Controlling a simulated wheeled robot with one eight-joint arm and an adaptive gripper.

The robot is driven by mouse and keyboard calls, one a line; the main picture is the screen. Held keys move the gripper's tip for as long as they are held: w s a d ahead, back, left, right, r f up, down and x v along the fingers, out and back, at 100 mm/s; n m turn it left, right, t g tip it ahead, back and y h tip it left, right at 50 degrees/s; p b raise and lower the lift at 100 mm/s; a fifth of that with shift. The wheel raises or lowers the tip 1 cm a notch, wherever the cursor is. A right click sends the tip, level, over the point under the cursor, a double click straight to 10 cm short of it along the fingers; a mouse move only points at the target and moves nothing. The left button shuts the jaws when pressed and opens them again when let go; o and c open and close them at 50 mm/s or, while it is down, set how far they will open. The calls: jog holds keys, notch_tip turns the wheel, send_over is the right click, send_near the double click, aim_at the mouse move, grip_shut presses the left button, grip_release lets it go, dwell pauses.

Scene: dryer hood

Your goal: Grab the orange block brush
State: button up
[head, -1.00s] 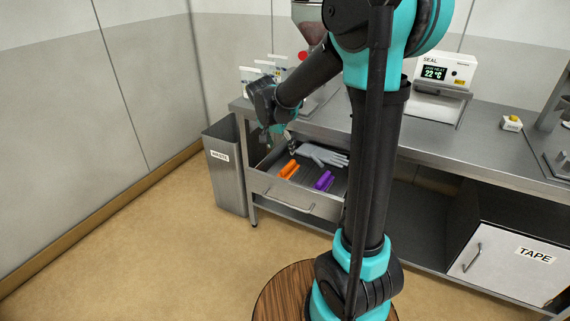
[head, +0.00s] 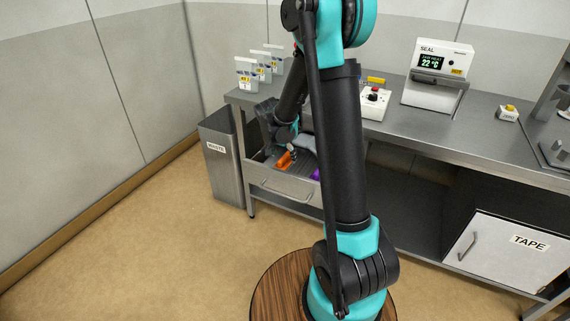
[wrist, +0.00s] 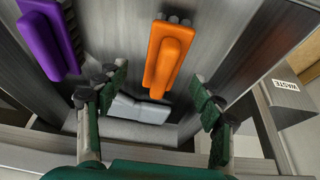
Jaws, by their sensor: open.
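The orange block brush (wrist: 168,55) lies in the open drawer, seen in the wrist view at the upper middle. It also shows in the head view (head: 285,160), partly hidden by my gripper. My gripper (wrist: 163,92) is open, with its two green-padded fingers on either side of the brush's line in the wrist view. It holds nothing. In the head view my gripper (head: 288,150) is low over the drawer, close to the brush; whether it touches cannot be told.
A purple brush (wrist: 50,38) lies beside the orange one in the drawer. The drawer's front wall (head: 285,186) stands near. A waste bin (head: 222,165) is to the left, and the bench top (head: 430,130) is above.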

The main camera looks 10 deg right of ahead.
aim_at(284, 157)
jog(key=shift+w+x, duration=0.2)
jog(key=shift+x, duration=2.3)
jog(key=shift+a, duration=0.15)
jog(key=c, duration=1.3)
jog(key=shift+r, duration=0.15)
